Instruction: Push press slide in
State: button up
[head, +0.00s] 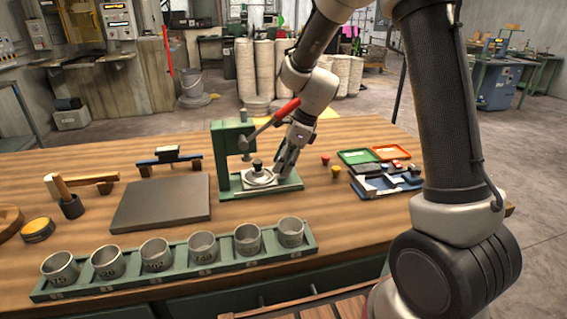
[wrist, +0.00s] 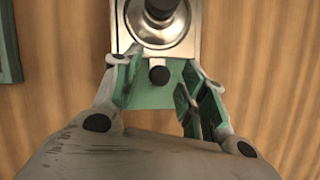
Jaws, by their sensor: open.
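A green press (head: 226,160) with a red-handled lever (head: 287,107) stands on the wooden table. Its metal slide plate (head: 260,178) lies on the green base and bears a round dish with a dark knob (head: 257,166). The slide (wrist: 193,45) also shows at the top of the wrist view, with the dark knob (wrist: 161,8) partly cut off. My gripper (head: 280,172) is at the right side of the slide. In the wrist view my open gripper (wrist: 162,75) has its fingers either side of a small black knob (wrist: 159,75) at the slide's near end. I cannot tell whether they touch it.
A green rack (head: 180,268) of several metal cups runs along the front edge. A grey slab (head: 163,203) lies left of the press. Small red and yellow knobs (head: 336,171) and trays (head: 357,157) stand to the right.

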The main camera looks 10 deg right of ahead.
jog(key=v, duration=1.1)
jog(key=shift+d+r, duration=0.25)
jog(key=shift+r, duration=0.1)
jog(key=shift+c, duration=0.8)
jog(key=d, duration=0.2)
jog(key=s+d+f, duration=0.1)
jog(key=d, duration=0.1)
jog(key=s+d+f, duration=0.1)
jog(key=d, duration=0.1)
jog(key=shift+d+f, duration=0.15)
jog(key=shift+d, duration=0.2)
grip_shut()
jog(key=x, duration=0.9)
jog(key=shift+s+d+f, duration=0.1)
jog(key=shift+s+f, duration=0.05)
jog(key=shift+f, duration=0.2)
jog(key=a, duration=0.1)
jog(key=w+a, duration=0.1)
jog(key=a, duration=0.1)
jog(key=shift+a+f, duration=0.1)
jog(key=shift+f, duration=0.15)
jog(key=shift+w+a, duration=0.1)
jog(key=shift+a, duration=0.35)
